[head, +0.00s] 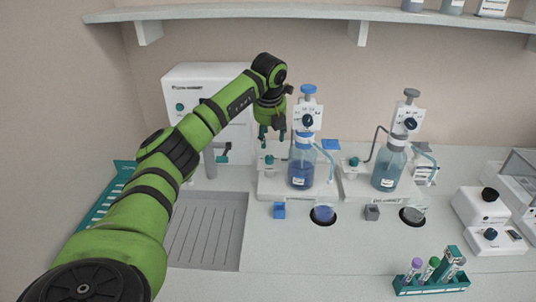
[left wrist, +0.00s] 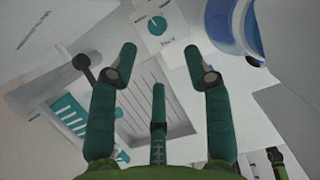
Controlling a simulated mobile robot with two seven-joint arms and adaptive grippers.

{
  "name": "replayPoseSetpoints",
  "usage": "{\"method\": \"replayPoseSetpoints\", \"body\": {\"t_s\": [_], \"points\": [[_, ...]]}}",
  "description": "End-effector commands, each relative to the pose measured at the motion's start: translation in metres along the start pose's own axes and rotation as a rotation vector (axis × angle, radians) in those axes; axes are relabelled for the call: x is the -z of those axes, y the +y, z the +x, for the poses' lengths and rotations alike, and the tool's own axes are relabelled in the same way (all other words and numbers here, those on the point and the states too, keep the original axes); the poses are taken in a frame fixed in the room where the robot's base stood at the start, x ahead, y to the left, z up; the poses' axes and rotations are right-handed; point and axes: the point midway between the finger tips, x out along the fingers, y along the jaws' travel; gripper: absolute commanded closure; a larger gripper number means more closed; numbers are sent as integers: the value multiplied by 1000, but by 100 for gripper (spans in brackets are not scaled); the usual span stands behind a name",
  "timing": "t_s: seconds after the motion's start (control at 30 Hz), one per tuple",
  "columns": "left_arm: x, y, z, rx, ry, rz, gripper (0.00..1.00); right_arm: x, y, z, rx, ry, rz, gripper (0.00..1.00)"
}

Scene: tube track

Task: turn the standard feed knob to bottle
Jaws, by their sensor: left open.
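A teal feed knob (head: 269,159) sits on the white base of the dispenser with the blue bottle (head: 301,170). It also shows in the left wrist view (left wrist: 158,25), on a white plate with small lettering I cannot read. My left gripper (head: 272,136) hangs just above this knob with its fingers pointing down. In the left wrist view the gripper (left wrist: 160,60) is open and empty, and the knob lies beyond the gap between its fingertips, apart from them. A second teal knob (head: 354,161) sits beside the paler bottle (head: 389,167). My right gripper is out of view.
A white box (head: 181,88) stands behind my left arm, with a grooved drain tray (head: 203,236) in front. A tube rack (head: 430,284) stands at front right. The front middle counter is clear.

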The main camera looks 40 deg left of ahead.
Motion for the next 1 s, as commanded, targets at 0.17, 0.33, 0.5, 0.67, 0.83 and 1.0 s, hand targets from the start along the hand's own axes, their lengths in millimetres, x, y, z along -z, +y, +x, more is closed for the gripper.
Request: {"method": "replayPoseSetpoints", "body": {"t_s": [0.17, 0.33, 0.5, 0.67, 0.83, 1.0], "points": [[1, 13, 21, 119, 24, 296, 50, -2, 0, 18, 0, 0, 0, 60], [-1, 24, 32, 225, -5, 558, 50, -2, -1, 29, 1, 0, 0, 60], [-2, 31, 38, 295, -50, 740, 50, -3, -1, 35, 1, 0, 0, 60], [-3, 32, 40, 318, -69, 806, 50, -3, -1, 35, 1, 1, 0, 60], [-2, 26, 59, 319, -67, 811, 50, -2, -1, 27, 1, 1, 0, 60], [0, 18, 84, 318, -67, 809, 50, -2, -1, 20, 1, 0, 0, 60]]}}
